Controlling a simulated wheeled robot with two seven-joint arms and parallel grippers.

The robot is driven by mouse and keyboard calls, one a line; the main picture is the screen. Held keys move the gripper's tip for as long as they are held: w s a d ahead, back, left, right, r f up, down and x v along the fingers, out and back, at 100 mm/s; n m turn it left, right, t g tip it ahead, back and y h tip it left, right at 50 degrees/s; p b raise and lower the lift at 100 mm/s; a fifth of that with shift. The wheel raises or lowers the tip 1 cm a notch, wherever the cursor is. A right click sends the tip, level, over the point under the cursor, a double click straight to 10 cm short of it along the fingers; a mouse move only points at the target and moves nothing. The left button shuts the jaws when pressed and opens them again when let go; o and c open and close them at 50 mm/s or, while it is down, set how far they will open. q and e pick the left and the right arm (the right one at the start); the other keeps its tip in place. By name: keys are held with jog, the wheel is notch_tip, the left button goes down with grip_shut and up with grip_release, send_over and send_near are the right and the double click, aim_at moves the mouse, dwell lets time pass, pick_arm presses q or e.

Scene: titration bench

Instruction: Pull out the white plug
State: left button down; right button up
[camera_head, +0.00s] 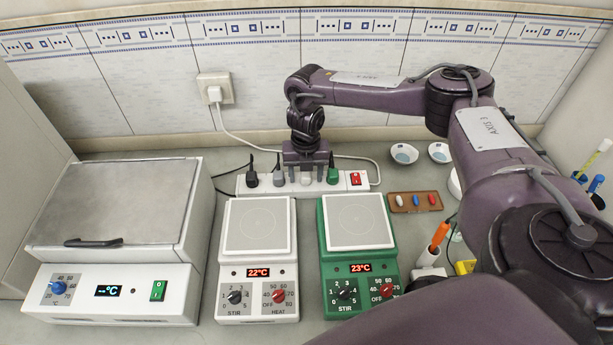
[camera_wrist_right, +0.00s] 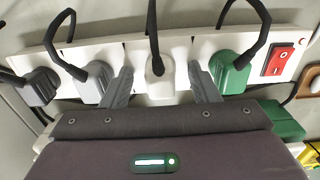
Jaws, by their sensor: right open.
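The white plug (camera_head: 306,179) sits in the power strip (camera_head: 343,182), between a grey plug (camera_head: 279,177) and a green plug (camera_head: 333,175). In the right wrist view the white plug (camera_wrist_right: 159,76) is upright in its socket with a black cord rising from it. The fingertips lie close to the grey plug (camera_wrist_right: 97,82) and the green plug (camera_wrist_right: 231,70). My left gripper is not in view.
A black plug (camera_head: 251,178) and a red switch (camera_head: 355,179) are at the strip's ends. A white hotplate (camera_head: 257,223) and a green hotplate (camera_head: 358,220) stand in front. Another white plug (camera_head: 214,93) is in the wall outlet. A tray with capsules (camera_head: 415,202) lies right.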

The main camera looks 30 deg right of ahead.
grip_shut()
dwell(0.3)
jog(key=shift+r+p, duration=2.5)
jog(key=shift+r, duration=0.5)
